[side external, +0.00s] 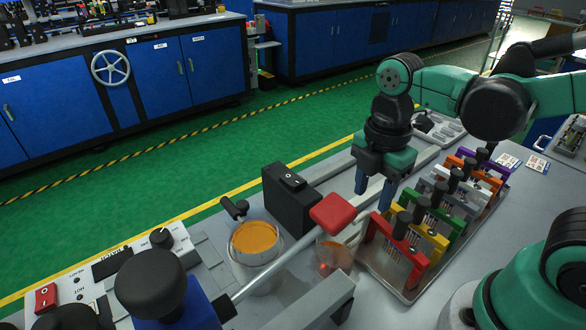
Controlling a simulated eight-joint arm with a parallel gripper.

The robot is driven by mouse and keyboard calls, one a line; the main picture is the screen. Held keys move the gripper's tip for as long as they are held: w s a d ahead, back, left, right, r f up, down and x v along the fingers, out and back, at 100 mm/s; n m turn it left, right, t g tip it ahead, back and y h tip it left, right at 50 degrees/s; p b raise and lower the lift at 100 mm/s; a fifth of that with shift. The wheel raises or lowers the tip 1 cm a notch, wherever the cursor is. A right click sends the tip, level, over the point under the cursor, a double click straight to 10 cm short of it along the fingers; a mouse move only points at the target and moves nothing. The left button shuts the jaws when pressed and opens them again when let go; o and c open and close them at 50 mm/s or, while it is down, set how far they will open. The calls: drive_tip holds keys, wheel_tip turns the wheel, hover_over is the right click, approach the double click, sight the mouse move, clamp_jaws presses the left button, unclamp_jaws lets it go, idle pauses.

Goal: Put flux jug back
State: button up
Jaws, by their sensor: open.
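A pale, round vessel (257,277) holding orange liquid stands left of centre, with a black knob at its rim. A smaller clear cup (334,258) with an orange tint stands to its right. I cannot tell for sure which of the two is the flux jug. My gripper (372,201) points down with its two blue fingers apart. It shows above and right of both vessels, beside a red block (333,212).
A tray (408,296) of several coloured, black-knobbed tools stands right of my gripper. A black box (290,196) stands behind the pale vessel. A control panel (113,262) is at left. Bare bench shows at front right.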

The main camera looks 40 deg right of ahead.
wheel_tip(320, 180, up, 10)
drive_tip(key=w+d+f+m+t, duration=0.1)
drive_tip(key=w+f+m+t, duration=0.2)
drive_tip(key=m, duration=1.5)
wheel_tip(320, 180, down, 4)
drive_tip(key=t, duration=0.4)
drive_tip(key=shift+d, duration=0.35)
drive_tip(key=o, duration=0.5)
drive_tip(key=shift+w+r, duration=0.2)
drive_tip(key=o, duration=0.4)
drive_tip(key=shift+g, duration=0.6)
drive_tip(key=w+r, duration=0.1)
drive_tip(key=r, duration=0.1)
drive_tip(key=w+a+r, duration=0.1)
drive_tip(key=w, duration=0.1)
drive_tip(key=w+a+r, duration=0.1)
drive_tip(key=r, duration=0.1)
drive_tip(key=shift+w+r, duration=0.25)
drive_tip(key=shift+r, duration=0.1)
drive_tip(key=shift+c, duration=0.2)
drive_tip(key=w+a+r+g, duration=0.4)
drive_tip(key=w+a+r, duration=0.2)
drive_tip(key=w+a, duration=0.3)
wheel_tip(320, 180, down, 12)
drive_tip(key=w+a+g, duration=0.1)
drive_tip(key=a, duration=0.2)
drive_tip(key=shift+r+g, duration=0.15)
drive_tip(key=shift+g, duration=0.25)
